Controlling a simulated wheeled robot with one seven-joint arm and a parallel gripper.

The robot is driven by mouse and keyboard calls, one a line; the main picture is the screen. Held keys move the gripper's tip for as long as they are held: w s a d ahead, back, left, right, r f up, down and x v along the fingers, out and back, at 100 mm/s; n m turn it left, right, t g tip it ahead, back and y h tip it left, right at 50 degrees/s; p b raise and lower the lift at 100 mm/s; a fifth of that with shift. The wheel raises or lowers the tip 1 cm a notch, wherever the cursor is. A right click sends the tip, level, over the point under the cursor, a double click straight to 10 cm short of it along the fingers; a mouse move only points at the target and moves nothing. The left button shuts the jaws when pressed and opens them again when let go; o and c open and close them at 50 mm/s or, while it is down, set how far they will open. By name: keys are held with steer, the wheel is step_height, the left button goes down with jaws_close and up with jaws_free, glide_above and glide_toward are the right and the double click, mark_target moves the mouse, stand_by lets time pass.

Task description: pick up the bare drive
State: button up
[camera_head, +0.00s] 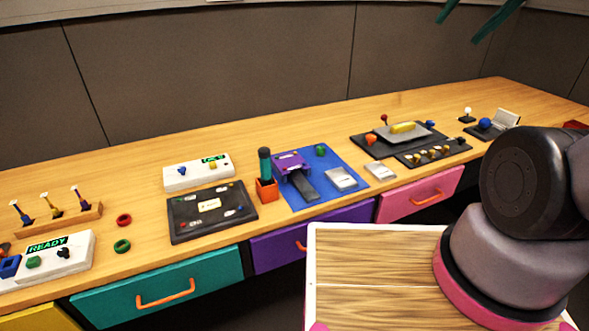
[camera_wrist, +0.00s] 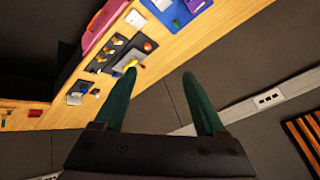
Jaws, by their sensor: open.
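Two silver, flat drive-like blocks show in the head view. One silver drive (camera_head: 341,179) lies on the blue mat (camera_head: 322,200), right of a dark sled in front of a purple dock (camera_head: 291,163). A second silver drive (camera_head: 380,171) lies on the bare desk just right of the mat. I cannot tell for certain which is the bare drive.
A dark panel with a grey plate and knobs (camera_head: 358,148) stands right of the drives. A trackball unit (camera_head: 497,124) is farther right. A green-handled tool stands in an orange holder (camera_head: 266,189) left of the mat. Drawers line the desk front.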

steer(key=shift+o, duration=0.4)
steer(key=o, duration=0.4)
steer(key=shift+c, duration=0.2)
steer(key=m+g, duration=0.3)
steer(key=m, duration=2.3)
glide_above(381, 170)
steer(key=s+d, duration=0.1)
steer(key=s, duration=0.2)
steer(key=f, duration=4.3)
steer(key=shift+w+d+f, duration=0.2)
steer(key=shift+f, duration=0.15)
steer(key=shift+x, duration=3)
